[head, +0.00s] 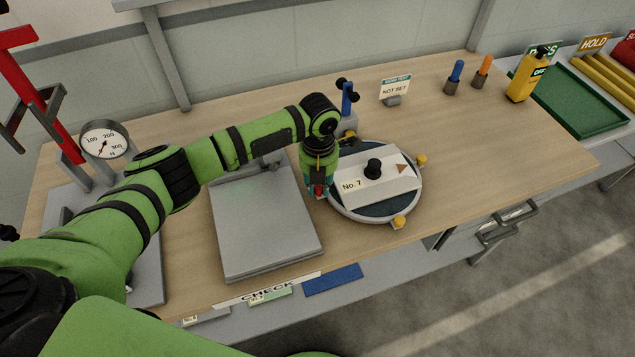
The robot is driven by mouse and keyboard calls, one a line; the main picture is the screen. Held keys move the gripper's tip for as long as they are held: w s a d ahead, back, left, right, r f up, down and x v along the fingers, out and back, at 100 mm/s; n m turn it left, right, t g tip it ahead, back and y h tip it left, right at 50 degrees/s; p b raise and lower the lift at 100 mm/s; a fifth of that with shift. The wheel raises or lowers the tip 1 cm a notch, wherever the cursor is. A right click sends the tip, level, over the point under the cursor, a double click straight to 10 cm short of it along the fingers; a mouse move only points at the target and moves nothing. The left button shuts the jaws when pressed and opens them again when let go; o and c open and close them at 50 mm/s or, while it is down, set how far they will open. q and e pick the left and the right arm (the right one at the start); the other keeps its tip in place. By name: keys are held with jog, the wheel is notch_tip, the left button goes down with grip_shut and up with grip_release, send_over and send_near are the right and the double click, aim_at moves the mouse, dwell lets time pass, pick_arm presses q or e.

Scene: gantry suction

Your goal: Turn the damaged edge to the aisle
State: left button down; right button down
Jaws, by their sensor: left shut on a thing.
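A pale block labelled No. 7 (385,187) lies on the round turntable (410,207), with a black knob (373,167) on top. A brown triangle (402,169) marks the block's right end; I cannot make out any damage. Yellow knobs stand on the turntable's rim at the right (421,160) and front (399,222). My left gripper (318,191) points down at the rim's left side, beside the block. It is shut on what seems to be another rim knob, mostly hidden by the fingers. My right gripper is not in view.
A grey plate (262,225) lies left of the turntable, with a dial gauge (104,140) farther left. A blue-handled stand (347,98) is close behind. A NOT SET sign (394,88), pens and a yellow bottle (527,75) stand at the back. Bare tabletop lies to the right.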

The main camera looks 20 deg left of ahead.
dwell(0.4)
pick_arm(q)
jog(key=c, duration=1.1)
grip_release()
jog(key=shift+o, duration=0.2)
notch_tip(320, 180, up, 12)
